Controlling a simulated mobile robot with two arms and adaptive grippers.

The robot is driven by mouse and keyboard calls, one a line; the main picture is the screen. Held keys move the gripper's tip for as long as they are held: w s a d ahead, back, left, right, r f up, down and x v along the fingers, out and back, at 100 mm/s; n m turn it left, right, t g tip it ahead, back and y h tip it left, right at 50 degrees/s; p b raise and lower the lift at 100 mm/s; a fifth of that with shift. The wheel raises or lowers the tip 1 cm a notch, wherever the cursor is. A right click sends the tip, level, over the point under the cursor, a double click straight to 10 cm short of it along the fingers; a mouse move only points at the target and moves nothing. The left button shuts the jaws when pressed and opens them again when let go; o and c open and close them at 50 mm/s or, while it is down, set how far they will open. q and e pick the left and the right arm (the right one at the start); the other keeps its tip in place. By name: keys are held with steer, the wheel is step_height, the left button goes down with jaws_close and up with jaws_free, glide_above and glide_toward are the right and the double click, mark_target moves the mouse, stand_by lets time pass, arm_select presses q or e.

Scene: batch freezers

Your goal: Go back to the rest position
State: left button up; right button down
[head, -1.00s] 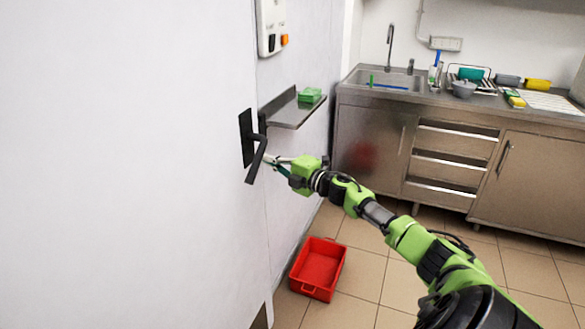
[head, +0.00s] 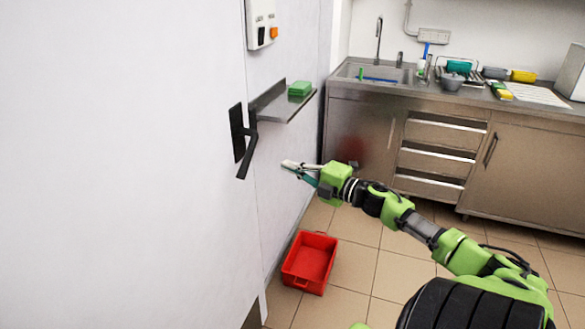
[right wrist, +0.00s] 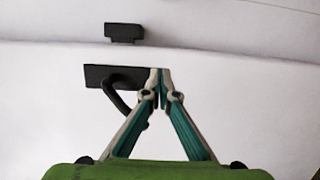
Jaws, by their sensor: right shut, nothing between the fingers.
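My right gripper (head: 284,165) is in the middle of the head view, to the right of a black door handle (head: 248,143) on a white door (head: 120,160). The gripper is apart from the handle and holds nothing. In the right wrist view its fingertips (right wrist: 160,72) meet, with the handle (right wrist: 118,84) behind them. The handle's lever hangs tilted downward. My left gripper does not show in either view.
A metal shelf (head: 285,105) with a green block (head: 300,88) juts from the wall above the gripper. A red crate (head: 288,272) stands on the tiled floor below. A steel sink counter (head: 362,130) lines the back. Floor between is clear.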

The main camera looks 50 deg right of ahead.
steer(key=shift+s, duration=0.25)
